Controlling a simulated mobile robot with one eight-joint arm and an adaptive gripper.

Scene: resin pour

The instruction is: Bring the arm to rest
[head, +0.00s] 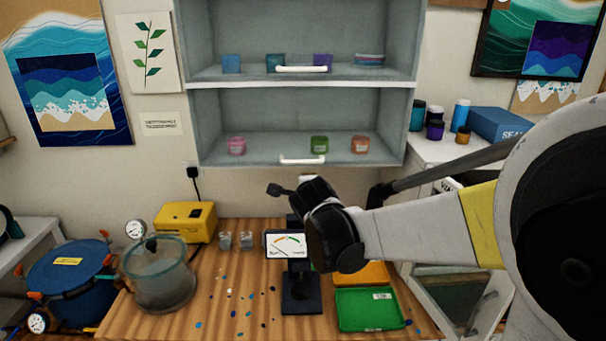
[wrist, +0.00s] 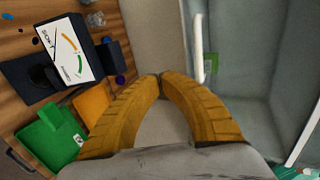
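My gripper (wrist: 160,76) shows in the wrist view as two yellow ribbed fingers. They curve inward and their tips meet, with nothing seen between them. In the head view my arm reaches in from the right and its dark wrist end hangs above the bench, in front of the dial meter (head: 287,246); the fingers cannot be made out there. In the wrist view the meter (wrist: 68,52), a green tray (wrist: 48,138) and an orange tray (wrist: 93,104) lie to the left of the fingers, and the grey shelf cabinet (wrist: 248,75) is to the right.
The wooden bench (head: 235,318) bears a yellow box (head: 186,222), a clear chamber (head: 160,280), two small cups and scattered coloured bits. The green tray (head: 368,312) is at the front right. A blue pot (head: 68,282) stands left. The open shelves (head: 270,155) hold several jars.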

